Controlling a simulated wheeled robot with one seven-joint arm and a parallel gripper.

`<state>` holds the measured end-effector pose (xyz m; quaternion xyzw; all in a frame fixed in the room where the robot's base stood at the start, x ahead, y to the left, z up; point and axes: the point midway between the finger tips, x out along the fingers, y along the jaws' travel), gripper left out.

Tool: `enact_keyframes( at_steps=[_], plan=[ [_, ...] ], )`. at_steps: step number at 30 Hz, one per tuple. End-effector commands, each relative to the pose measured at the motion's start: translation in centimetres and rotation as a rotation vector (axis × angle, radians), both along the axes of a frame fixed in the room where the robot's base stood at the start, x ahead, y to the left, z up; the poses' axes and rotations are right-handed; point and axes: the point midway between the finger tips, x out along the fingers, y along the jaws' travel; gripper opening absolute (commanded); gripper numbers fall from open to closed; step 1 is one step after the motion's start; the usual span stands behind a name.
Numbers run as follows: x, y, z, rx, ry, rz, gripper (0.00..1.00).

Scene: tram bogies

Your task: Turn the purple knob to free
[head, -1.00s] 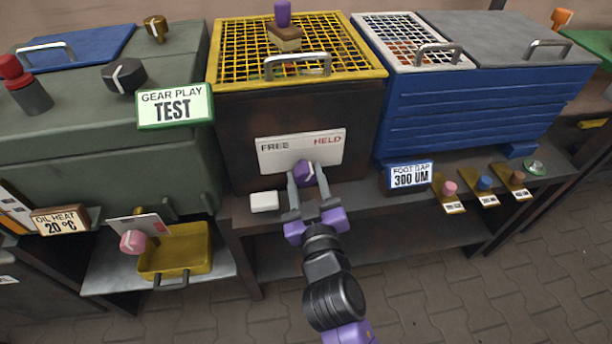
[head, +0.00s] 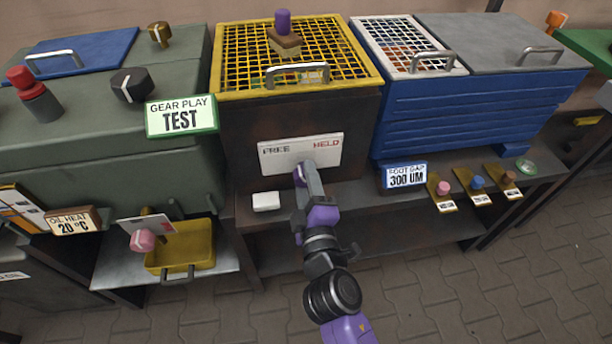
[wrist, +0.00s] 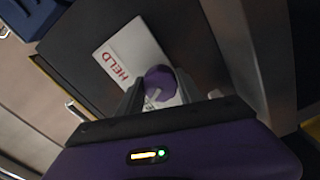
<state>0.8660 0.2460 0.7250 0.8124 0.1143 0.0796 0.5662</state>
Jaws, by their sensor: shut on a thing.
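The purple knob (wrist: 160,82) sits on the white plate (head: 328,153) on the front of the dark box with the yellow grid lid. The plate reads FREE at left and HELD at right in the head view. In the wrist view my gripper (wrist: 160,92) has one finger on each side of the knob.
A white block (head: 265,201) lies on the shelf left of my gripper. A yellow tray (head: 183,249) sits lower left. The paved floor in front is clear.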

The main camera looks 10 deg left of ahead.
Motion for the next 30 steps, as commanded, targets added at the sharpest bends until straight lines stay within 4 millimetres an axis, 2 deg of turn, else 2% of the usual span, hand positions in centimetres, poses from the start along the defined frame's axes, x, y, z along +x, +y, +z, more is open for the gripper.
enact_keyframes(
  at_steps=[13, 30],
  plan=[
    [-0.07, 0.08, 0.03, -0.234, -0.067, 0.002, 0.02],
    [-0.07, 0.09, -0.07, -0.273, -0.078, 0.002, 0.02]
  ],
)
